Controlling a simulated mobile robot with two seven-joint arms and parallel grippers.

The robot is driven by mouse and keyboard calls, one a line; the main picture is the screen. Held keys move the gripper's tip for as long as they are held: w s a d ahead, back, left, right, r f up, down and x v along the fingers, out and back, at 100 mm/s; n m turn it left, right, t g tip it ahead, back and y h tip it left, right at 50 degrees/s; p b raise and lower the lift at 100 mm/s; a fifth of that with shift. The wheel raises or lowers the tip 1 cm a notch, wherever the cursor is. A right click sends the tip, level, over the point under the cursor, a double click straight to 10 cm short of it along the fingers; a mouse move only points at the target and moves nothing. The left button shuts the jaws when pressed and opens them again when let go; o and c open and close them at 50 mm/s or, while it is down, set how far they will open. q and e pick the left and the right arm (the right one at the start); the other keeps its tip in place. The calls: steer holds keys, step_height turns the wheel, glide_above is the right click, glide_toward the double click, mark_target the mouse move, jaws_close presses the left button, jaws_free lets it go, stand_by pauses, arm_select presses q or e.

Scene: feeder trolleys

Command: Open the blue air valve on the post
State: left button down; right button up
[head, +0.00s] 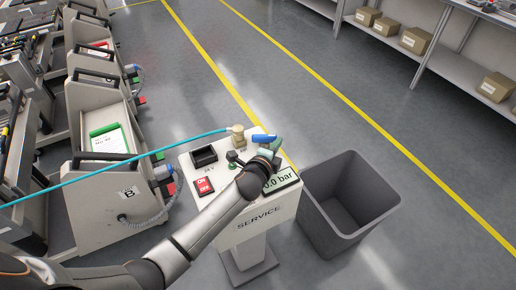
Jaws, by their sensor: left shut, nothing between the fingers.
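The blue air valve handle (263,138) sits on top of the white service post (258,216), beside a brass-coloured fitting (238,134) with a light blue hose (130,159). My left gripper (276,146) is at the post top, just right of the blue handle and very close to it. I cannot tell whether they touch. The gripper is shut with nothing held; its fingertips are small and partly hidden by my wrist. A display (281,181) on the post reads 0.0 bar, its left part covered by my arm. My right gripper is out of view.
The post top also carries a red ON/OFF switch (204,185) and a black socket (204,156). A grey bin (378,206) stands right of the post. Feeder trolleys (95,205) line the left. Shelves with boxes (415,40) are at top right; the floor between is clear.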

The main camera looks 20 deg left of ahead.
arm_select(q)
steer(key=shift+w+d, duration=0.15)
steer(key=shift+w, duration=0.15)
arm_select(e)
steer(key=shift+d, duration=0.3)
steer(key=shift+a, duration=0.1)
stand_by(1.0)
